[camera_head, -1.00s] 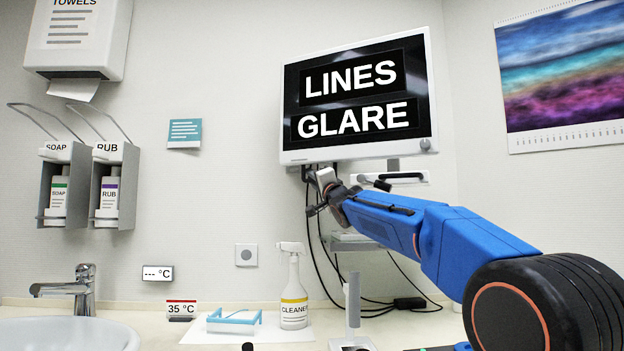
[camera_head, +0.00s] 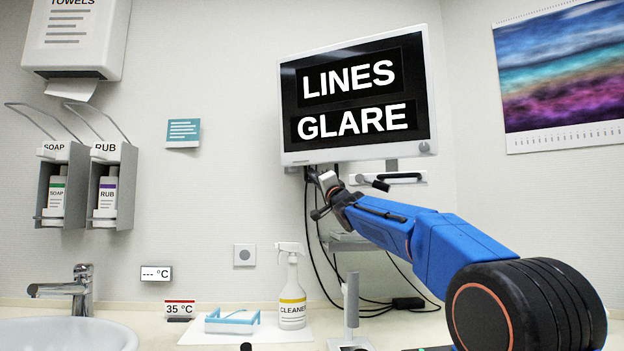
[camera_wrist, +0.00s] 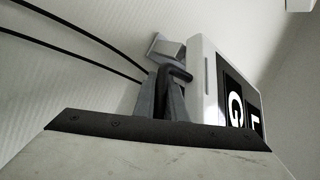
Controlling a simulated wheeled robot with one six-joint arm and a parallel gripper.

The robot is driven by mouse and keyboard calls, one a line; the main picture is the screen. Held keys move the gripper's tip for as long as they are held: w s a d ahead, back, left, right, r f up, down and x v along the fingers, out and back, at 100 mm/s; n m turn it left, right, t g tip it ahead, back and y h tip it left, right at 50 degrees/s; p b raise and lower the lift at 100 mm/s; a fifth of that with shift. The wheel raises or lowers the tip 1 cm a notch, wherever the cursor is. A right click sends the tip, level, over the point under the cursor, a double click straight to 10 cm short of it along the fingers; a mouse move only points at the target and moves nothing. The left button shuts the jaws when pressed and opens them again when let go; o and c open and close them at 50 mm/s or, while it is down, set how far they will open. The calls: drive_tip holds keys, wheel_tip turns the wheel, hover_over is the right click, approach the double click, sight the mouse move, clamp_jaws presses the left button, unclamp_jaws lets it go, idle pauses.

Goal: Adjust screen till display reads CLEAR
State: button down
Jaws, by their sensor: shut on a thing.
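The white-framed screen (camera_head: 288,100) hangs on the wall in the head view and reads LINES above GLARE in white on black. Its lower edge slopes up to the right. My gripper (camera_head: 325,182) is just under the screen's lower left corner. In the wrist view my gripper (camera_wrist: 163,98) is shut on a dark bent handle (camera_wrist: 178,73) beside the screen's edge (camera_wrist: 198,75). Part of the handle is hidden by the fingers. Only part of the lettering shows in the wrist view.
Black cables (camera_head: 312,245) hang below the screen, close to my gripper. A wall rail with a black handle (camera_head: 404,176) is behind my arm. A cleaner bottle (camera_head: 292,300), a blue-framed item (camera_head: 232,321) and a sink (camera_head: 70,335) are on the counter below.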

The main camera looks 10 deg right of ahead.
drive_tip(key=c, duration=2.1)
unclamp_jaws()
